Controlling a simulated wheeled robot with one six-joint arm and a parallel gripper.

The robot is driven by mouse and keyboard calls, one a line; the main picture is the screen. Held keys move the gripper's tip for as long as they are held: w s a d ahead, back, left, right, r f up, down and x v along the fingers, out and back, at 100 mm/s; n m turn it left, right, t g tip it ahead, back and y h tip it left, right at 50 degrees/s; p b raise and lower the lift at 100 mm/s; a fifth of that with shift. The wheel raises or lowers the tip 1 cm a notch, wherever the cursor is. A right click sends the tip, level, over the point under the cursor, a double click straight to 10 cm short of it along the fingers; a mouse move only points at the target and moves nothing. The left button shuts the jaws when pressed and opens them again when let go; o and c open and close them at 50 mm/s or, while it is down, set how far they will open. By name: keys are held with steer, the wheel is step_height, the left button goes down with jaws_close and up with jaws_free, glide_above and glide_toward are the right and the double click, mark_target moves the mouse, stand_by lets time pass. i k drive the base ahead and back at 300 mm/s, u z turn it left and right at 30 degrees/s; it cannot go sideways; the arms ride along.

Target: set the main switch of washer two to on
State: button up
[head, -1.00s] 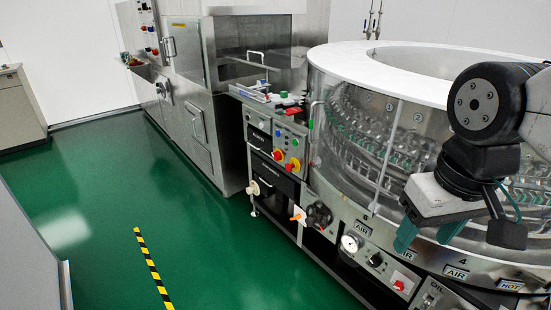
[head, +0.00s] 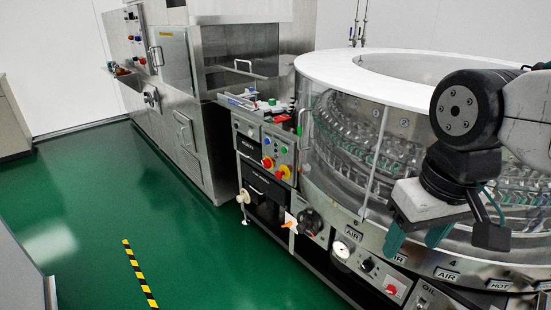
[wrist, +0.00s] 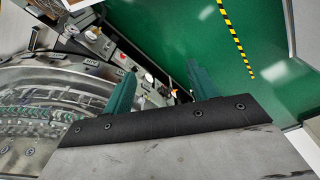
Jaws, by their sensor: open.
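The round washer (head: 312,75) has a white top ring and clear walls. In the wrist view, the open fingers (wrist: 163,84) point towards the machine front and floor.
The washer's lower front carries a gauge (head: 341,249), a black knob (head: 367,265) and a red button (head: 392,289). A dark round knob (head: 309,221) is left of them. A steel cabinet machine (head: 180,100) stands behind. The green floor (head: 85,215) is open, with a yellow-black strip (head: 139,272).

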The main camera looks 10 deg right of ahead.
mark_target(266, 163)
steer(key=u, duration=0.5)
steer(key=i, duration=1.8)
steer(key=z, duration=0.7)
